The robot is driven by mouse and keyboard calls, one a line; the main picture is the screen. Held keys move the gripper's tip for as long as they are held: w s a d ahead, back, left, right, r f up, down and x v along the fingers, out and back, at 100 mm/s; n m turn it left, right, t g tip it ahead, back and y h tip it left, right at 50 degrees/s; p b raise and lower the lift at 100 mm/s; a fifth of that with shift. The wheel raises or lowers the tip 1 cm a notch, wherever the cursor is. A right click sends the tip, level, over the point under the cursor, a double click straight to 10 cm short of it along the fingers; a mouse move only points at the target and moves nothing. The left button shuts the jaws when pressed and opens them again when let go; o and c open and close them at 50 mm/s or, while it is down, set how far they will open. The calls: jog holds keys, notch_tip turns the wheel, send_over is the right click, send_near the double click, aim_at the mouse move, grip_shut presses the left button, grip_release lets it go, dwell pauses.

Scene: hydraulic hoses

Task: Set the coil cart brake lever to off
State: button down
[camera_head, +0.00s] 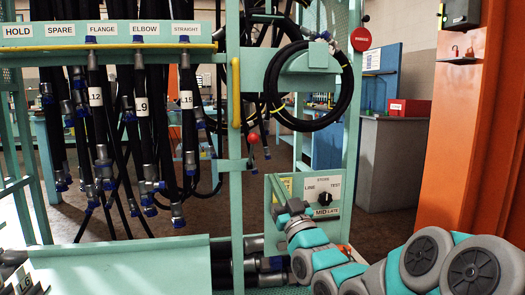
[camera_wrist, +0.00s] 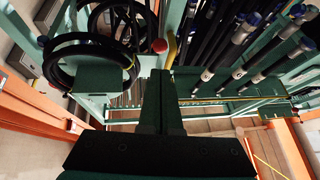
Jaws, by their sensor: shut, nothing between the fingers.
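A red ball knob (camera_head: 252,138) sits on the teal post of the hose rack, below the coiled black hose. It looks like the end of the brake lever; I cannot read any on or off mark by it. The knob also shows in the wrist view (camera_wrist: 159,45), just beyond my fingertips and slightly left of them. My gripper (camera_wrist: 162,75) is shut and empty, apart from the knob. In the head view my arm reaches in from the lower right, and its end is in front of the selector panel, below and right of the knob.
Black hoses (camera_head: 143,100) hang at left under labels such as FLANGE and ELBOW. A coiled hose (camera_head: 348,95) hangs right of the post. A yellow handle (camera_head: 236,92) is above the knob. A panel with a black dial (camera_head: 325,199) stands behind my arm. An orange column (camera_head: 465,120) is at right.

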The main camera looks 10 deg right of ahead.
jog(key=p, duration=0.2)
send_near(257, 140)
jog(key=x, duration=0.5)
jog(key=shift+w+a+f, duration=0.2)
jog(key=shift+w+a, duration=0.05)
jog(key=shift+a, duration=0.05)
jog(key=shift+w+a+r, duration=0.1)
jog(key=shift+w+r, duration=0.15)
jog(key=shift+w, duration=0.4)
jog(key=shift+w+r+g+h+p, duration=0.25)
jog(key=shift+r+g, duration=0.1)
jog(key=shift+r, duration=0.15)
jog(key=shift+w+r+g+h+p, duration=0.15)
jog(key=shift+w+r+g+p, duration=0.1)
jog(key=shift+r+g, duration=0.15)
